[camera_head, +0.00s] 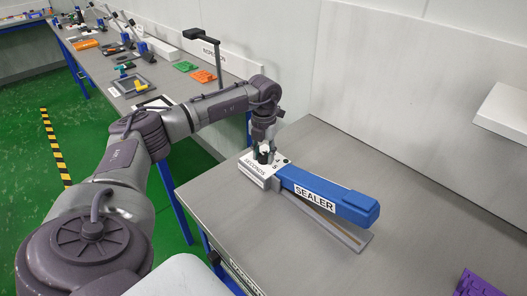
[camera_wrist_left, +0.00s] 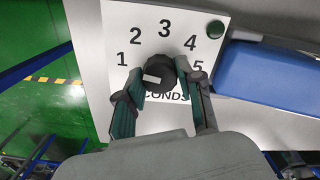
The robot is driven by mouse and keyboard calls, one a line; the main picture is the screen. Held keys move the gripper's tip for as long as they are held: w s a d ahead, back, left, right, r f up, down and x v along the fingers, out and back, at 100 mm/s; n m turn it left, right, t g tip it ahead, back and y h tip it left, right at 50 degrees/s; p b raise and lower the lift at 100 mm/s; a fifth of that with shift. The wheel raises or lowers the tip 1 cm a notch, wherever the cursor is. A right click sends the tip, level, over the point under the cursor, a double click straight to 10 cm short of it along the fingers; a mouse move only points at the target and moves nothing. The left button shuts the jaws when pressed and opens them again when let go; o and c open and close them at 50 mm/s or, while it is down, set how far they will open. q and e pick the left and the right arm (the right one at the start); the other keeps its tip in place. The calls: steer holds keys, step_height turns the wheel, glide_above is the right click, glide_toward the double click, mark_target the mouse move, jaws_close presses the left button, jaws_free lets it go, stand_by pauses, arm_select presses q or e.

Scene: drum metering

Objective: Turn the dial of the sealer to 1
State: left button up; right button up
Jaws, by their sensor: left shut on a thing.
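The sealer has a long blue arm labelled SEALER (camera_head: 335,196) and a pale dial panel (camera_head: 258,170) at its left end. In the left wrist view the panel (camera_wrist_left: 120,30) carries the numbers 1 to 5 in an arc above a black round dial (camera_wrist_left: 165,77). A white mark on the dial lies on its left side, roughly toward 1 and a little lower; exact alignment is hard to tell. My left gripper (camera_wrist_left: 160,85) has its fingers on either side of the dial, shut on it. In the head view the left gripper (camera_head: 265,147) points down, partly hiding the dial. My right gripper is out of view.
The sealer stands on a grey table (camera_head: 400,130), mostly clear around it. A purple item (camera_head: 480,284) lies at the bottom right. A white shelf (camera_head: 505,110) juts from the wall. A second bench with orange (camera_head: 185,66) and green (camera_head: 201,73) items stands behind my left arm.

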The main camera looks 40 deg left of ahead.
mark_target(264, 155)
arm_select(q)
steer(key=o, duration=1.1)
steer(key=shift+w, duration=0.1)
steer(key=shift+o, duration=0.2)
steer(key=shift+r, duration=0.1)
step_height(264, 155, up, 12)
